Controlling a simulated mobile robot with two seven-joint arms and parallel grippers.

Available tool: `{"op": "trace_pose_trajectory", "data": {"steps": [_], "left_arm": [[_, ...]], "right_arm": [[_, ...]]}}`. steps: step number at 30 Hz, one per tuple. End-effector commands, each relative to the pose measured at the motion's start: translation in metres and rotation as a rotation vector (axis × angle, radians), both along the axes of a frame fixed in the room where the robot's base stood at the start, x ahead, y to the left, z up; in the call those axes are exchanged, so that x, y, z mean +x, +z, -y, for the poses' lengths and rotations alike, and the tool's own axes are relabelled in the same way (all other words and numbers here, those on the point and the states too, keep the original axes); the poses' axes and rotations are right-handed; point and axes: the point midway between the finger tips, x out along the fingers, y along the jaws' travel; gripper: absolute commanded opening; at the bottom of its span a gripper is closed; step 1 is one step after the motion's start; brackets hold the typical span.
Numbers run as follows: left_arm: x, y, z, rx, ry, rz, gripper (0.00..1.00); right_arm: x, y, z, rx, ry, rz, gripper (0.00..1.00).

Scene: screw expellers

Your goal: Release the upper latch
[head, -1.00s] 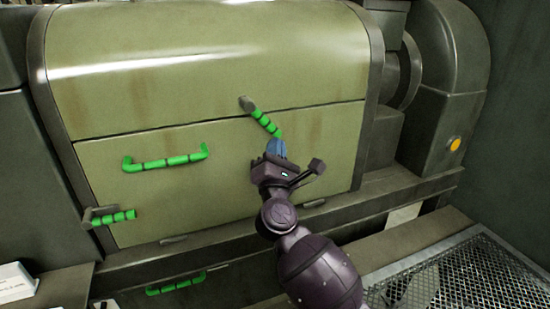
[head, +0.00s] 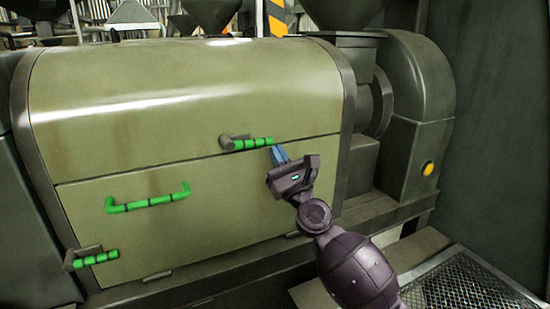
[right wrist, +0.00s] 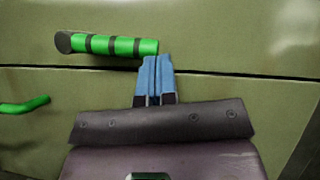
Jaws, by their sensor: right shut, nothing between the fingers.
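The upper latch (head: 247,143) is a green, dark-banded lever on a grey pivot at the seam of the machine's cover. It now lies nearly level, pointing right. My right gripper (head: 280,154) is shut and empty, with its blue fingertips just below and beside the latch's free end. In the right wrist view the shut fingers (right wrist: 154,72) stand close to the right end of the latch (right wrist: 112,45); whether they touch cannot be told. My left gripper is not in view.
A green U-shaped handle (head: 150,203) is on the lower panel (head: 215,200). A lower green latch (head: 95,258) sits at the panel's left edge. A machine housing with a yellow button (head: 428,169) stands at right, above a mesh grate (head: 465,285).

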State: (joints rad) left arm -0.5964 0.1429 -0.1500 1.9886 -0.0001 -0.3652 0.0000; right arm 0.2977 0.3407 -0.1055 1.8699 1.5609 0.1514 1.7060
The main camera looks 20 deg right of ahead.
Motion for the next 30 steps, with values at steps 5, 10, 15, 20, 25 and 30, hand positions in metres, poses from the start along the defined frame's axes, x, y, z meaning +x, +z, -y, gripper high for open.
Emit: {"op": "trace_pose_trajectory", "data": {"steps": [5, 10, 15, 20, 25, 30], "left_arm": [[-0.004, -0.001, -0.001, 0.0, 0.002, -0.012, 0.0], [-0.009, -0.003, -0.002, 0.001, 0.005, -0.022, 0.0], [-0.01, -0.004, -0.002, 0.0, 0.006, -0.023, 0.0], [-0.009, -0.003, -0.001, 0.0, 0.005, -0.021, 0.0], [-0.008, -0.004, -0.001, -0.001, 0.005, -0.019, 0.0], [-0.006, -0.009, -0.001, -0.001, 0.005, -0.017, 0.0]], "right_arm": [[0.0, 0.006, 0.001, -0.048, 0.0, 0.002, 0.0], [0.0, 0.007, 0.002, -0.065, 0.0, 0.002, 0.0], [0.0, 0.007, 0.002, -0.066, 0.0, 0.002, 0.0], [0.0, 0.007, 0.002, -0.066, 0.0, 0.002, 0.0], [-0.002, 0.005, 0.002, -0.066, 0.0, 0.002, 0.0], [-0.017, -0.007, 0.005, -0.065, -0.001, 0.001, 0.0]]}}
